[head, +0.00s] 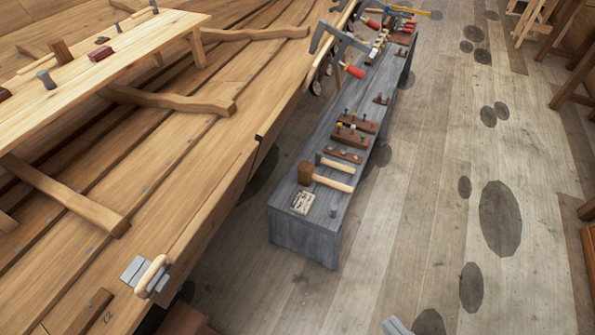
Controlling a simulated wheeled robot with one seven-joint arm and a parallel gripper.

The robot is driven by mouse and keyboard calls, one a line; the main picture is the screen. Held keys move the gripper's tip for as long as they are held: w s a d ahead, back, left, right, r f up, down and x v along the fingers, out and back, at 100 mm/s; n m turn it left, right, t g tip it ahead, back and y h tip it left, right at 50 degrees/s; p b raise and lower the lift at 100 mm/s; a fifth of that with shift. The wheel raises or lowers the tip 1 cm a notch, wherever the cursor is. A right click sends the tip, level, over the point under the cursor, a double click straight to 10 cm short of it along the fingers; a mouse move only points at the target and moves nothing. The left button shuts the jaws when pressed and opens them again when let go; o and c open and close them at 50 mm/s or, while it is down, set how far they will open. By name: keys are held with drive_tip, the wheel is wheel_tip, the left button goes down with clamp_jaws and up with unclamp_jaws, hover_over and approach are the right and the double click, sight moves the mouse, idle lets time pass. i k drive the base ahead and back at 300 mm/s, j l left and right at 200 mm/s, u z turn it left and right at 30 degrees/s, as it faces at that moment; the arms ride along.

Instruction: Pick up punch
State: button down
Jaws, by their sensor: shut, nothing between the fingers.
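I cannot pick out the punch with certainty. A small dark grey upright cylinder (333,211) stands on the near end of the long grey bench (305,238), close to its right edge, and may be the punch. Several small tools with coloured tops stand in a wooden rack (350,134) farther along the bench, too small to identify. My gripper does not show clearly. A pale grey piece (397,326) is cut off by the bottom edge, and I cannot tell what it is.
A wooden mallet (306,174) and a pale card (303,202) lie near the cylinder. Red-handled tools (355,71) lie farther back. The planked hull (190,150) fills the left; a grey block with a wooden handle (146,276) sits on its edge.

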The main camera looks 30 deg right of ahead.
sight(333, 207)
drive_tip(key=z, duration=0.6)
drive_tip(key=i+u, duration=0.7)
drive_tip(key=i+l+u, duration=0.2)
drive_tip(key=i+u, duration=0.15)
drive_tip(key=i, duration=0.1)
